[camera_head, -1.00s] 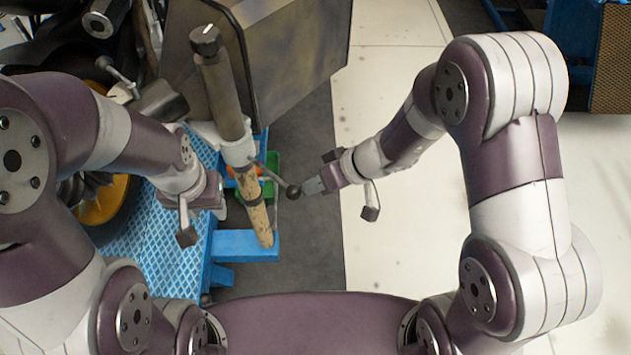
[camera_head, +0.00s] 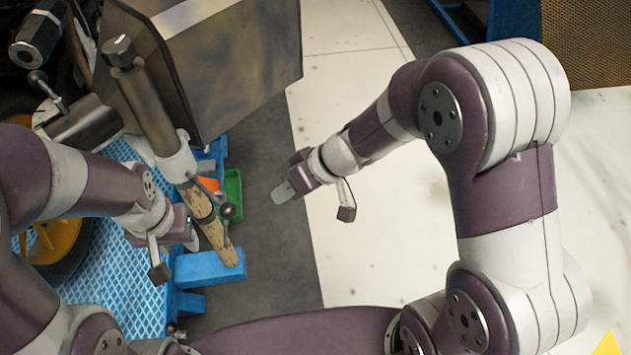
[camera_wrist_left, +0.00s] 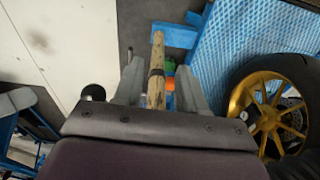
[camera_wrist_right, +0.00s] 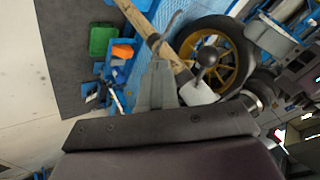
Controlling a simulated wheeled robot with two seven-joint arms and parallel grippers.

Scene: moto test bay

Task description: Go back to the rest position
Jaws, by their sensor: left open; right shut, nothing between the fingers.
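My left gripper (camera_head: 192,228) is at the left in the head view, close beside a tilted pole with a worn wooden lower end (camera_head: 208,220). In the left wrist view its two fingers (camera_wrist_left: 160,85) are spread apart, and the wooden end (camera_wrist_left: 157,70) shows between them in the picture. I cannot tell whether they touch it. My right gripper (camera_head: 283,193) is right of the pole, over the grey floor strip, with its fingers together and empty. In the right wrist view the shut fingers (camera_wrist_right: 158,85) point toward the pole, apart from it as far as I can tell.
A black ball knob (camera_head: 228,211) sticks out from the pole. A blue stand (camera_head: 210,267) and blue textured platform (camera_head: 115,255) lie below. A green bin (camera_head: 232,190) and a wheel with a gold rim (camera_wrist_right: 208,60) are near. The pale floor (camera_head: 370,240) at right is clear.

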